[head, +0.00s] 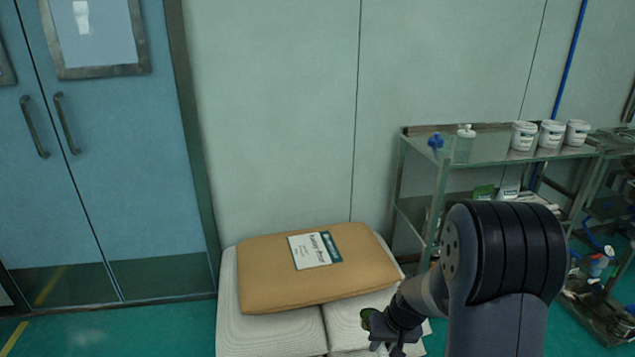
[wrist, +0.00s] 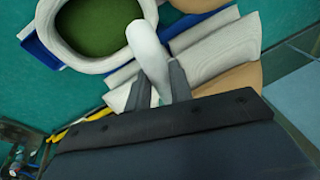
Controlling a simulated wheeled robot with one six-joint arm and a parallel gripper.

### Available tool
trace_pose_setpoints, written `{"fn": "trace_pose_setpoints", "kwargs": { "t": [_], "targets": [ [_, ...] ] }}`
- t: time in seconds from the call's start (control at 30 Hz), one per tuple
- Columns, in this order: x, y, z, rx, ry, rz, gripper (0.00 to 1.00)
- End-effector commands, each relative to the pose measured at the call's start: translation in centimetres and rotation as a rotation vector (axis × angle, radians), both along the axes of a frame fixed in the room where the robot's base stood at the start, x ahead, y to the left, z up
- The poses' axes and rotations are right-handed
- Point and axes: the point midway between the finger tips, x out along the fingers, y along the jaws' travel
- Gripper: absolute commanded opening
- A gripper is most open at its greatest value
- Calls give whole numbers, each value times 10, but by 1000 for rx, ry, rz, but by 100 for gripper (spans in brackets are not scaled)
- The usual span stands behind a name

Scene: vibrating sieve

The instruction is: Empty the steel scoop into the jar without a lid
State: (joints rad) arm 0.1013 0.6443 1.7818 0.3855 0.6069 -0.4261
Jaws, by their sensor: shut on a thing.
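My gripper (wrist: 160,92) is shut on the pale handle of the scoop (wrist: 149,50). The scoop's round bowl lies beyond the fingers at the upper left of the wrist view, with dark green material (wrist: 97,22) inside. In the head view my gripper (head: 388,342) is low, in front of the stacked sacks, and a small part of the scoop with green in it (head: 367,318) shows beside it. I cannot make out a jar without a lid in either view.
A tan labelled sack (head: 270,280) lies on white sacks (head: 250,325). A steel shelf unit (head: 490,155) at right carries a clear white-capped bottle (head: 464,145) and three white tubs (head: 523,136). Blue doors (head: 80,180) stand at left, with open green floor in front.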

Motion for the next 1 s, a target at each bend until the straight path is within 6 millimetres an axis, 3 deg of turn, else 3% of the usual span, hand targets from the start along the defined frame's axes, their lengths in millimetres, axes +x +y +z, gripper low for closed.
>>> {"fn": "trace_pose_setpoints", "kwargs": {
  "t": [0.03, 0.2, 0.4, 0.53, 0.67, 0.9, 1.0],
  "targets": [
    [-1, 0, 18, 0, 2, -2, 0],
    [-5, -1, 35, -4, 2, -1, 0],
    [-8, -1, 44, -6, 4, -3, 0],
    [-8, 0, 40, -6, 4, -1, 0],
    [-10, 8, 14, -6, 10, 12, 0],
    [-28, 7, -63, -9, 13, 2, 0],
    [-35, 4, -79, -9, 10, -4, 0]
  ]
}}
